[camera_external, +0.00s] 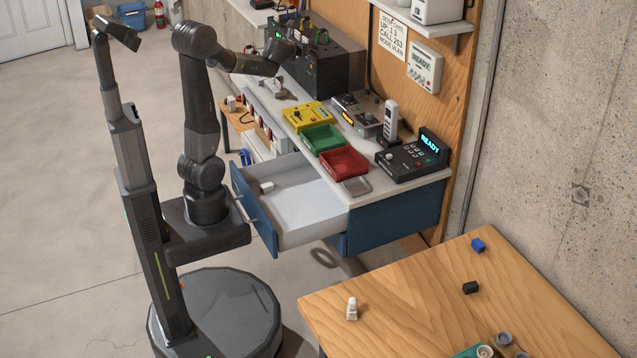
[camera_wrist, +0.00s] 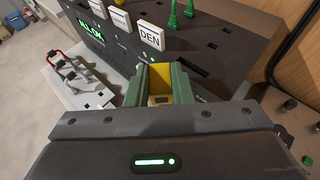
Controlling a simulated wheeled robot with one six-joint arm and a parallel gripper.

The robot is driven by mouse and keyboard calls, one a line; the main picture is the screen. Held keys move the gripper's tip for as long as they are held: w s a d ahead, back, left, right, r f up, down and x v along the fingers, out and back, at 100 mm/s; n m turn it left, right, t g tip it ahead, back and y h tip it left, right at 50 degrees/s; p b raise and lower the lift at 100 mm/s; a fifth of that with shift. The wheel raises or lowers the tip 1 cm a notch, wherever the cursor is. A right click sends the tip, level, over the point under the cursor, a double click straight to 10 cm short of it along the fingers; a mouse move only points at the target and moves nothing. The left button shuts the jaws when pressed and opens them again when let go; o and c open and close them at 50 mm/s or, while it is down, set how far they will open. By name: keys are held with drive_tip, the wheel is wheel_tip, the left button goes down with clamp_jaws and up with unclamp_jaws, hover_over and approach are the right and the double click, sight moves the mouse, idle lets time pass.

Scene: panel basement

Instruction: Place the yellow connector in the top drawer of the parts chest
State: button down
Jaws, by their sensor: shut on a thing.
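My gripper (camera_wrist: 160,88) shows in the wrist view with its two greenish fingers shut on the yellow connector (camera_wrist: 159,77). The connector sits just in front of a dark panel with white labels, one reading DEN; I cannot tell whether it touches the panel. In the external view my gripper (camera_external: 283,46) is beside the dark panel box (camera_external: 322,68) at the back of the bench, and the connector cannot be made out. The top drawer (camera_external: 306,203) of the blue parts chest (camera_external: 395,217) is pulled open, with a small white item (camera_external: 266,187) inside near its front.
A wooden table (camera_external: 420,300) with small loose parts stands in front at right. Open floor lies to the left.

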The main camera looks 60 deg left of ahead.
sight(298, 98)
drive_tip(key=shift+s+a+f, duration=0.15)
drive_tip(key=shift+s+a, duration=0.1)
wheel_tip(298, 98, down, 18)
drive_tip(key=b, duration=1.1)
drive_tip(key=shift+f+b, duration=0.1)
drive_tip(key=shift+b, duration=0.2)
drive_tip(key=c, duration=1.3)
unclamp_jaws()
drive_tip(key=shift+o, duration=0.2)
